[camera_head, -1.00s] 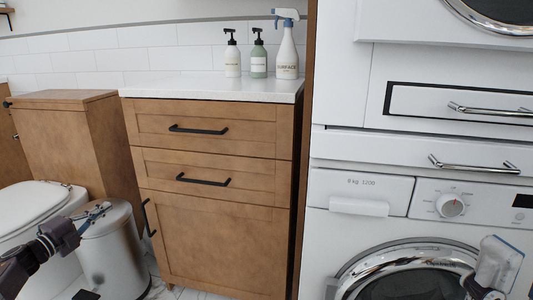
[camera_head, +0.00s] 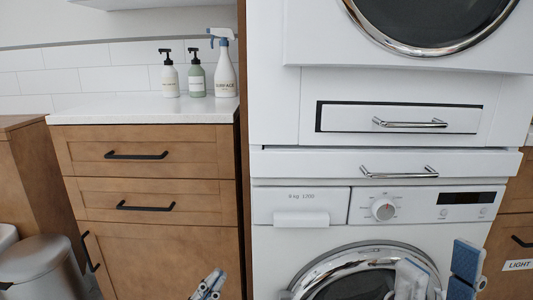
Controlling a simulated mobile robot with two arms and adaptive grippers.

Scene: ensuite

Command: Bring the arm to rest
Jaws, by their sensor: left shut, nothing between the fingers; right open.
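My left gripper (camera_head: 208,284) is at the bottom edge of the head view, in front of the wooden cabinet's lower door. Its fingers are together and hold nothing, and the rest of its arm is out of view. My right gripper (camera_head: 438,274) is at the lower right, in front of the washing machine. Its fingers are apart, one pale and one with a blue face, and nothing shows between them. The wrist behind it is out of view.
The wooden cabinet (camera_head: 150,245) has a white counter (camera_head: 140,113) with several bottles at its back. The washing machine (camera_head: 345,229) stands right of it, under a white drawer (camera_head: 400,118) and another round door (camera_head: 425,50). A metal bin (camera_head: 45,262) stands at the lower left.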

